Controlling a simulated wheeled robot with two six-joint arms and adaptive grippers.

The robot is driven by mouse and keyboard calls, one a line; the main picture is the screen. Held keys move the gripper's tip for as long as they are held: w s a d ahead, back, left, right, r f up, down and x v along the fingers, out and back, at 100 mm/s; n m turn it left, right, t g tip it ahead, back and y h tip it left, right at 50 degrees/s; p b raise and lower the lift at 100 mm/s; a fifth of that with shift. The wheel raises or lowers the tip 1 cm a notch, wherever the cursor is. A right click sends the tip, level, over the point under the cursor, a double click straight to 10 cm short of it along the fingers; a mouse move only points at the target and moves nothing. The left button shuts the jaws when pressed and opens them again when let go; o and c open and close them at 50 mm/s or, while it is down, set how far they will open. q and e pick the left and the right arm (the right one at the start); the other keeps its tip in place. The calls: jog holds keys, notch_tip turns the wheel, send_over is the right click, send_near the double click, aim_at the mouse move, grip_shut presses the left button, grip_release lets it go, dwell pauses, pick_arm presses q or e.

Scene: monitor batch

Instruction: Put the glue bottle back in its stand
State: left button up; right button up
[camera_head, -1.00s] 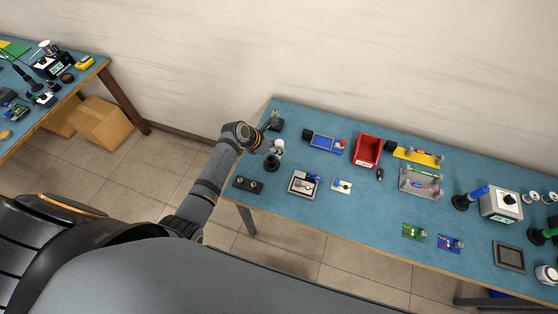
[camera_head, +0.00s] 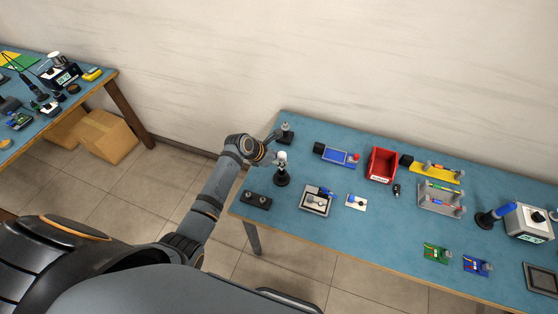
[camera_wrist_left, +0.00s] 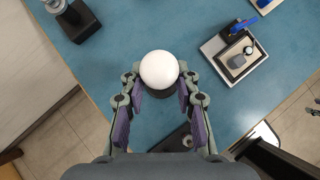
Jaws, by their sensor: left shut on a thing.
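The glue bottle (camera_head: 282,159), with a white top, is upright near the table's left end. In the left wrist view its round white top (camera_wrist_left: 159,70) lies between the two fingers. My left gripper (camera_head: 272,157) is shut on it. The black round stand (camera_head: 282,179) is directly below the bottle in the head view. In the wrist view a dark part shows beneath the white top, mostly hidden by it. I cannot tell whether the bottle is seated in the stand or just above it.
A black-based metal fixture (camera_head: 286,133) stands at the back left corner. A black block with two knobs (camera_head: 256,200) lies near the front left edge. A grey square device (camera_head: 315,200) is right of the stand, and a red bin (camera_head: 382,165) is farther right.

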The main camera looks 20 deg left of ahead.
pick_arm(q)
jog(key=shift+d+f, duration=0.1)
jog(key=shift+f, duration=0.1)
pick_arm(e)
jog(key=shift+d+f, duration=0.15)
jog(key=shift+d, duration=0.75)
pick_arm(q)
jog(key=shift+p, duration=0.45)
jog(key=shift+f, duration=0.1)
pick_arm(e)
jog(key=shift+a+r, duration=0.45)
jog(key=shift+a, duration=0.15)
jog(key=shift+d, duration=0.25)
pick_arm(q)
jog(key=shift+f, duration=0.1)
pick_arm(e)
jog(key=shift+f, duration=0.1)
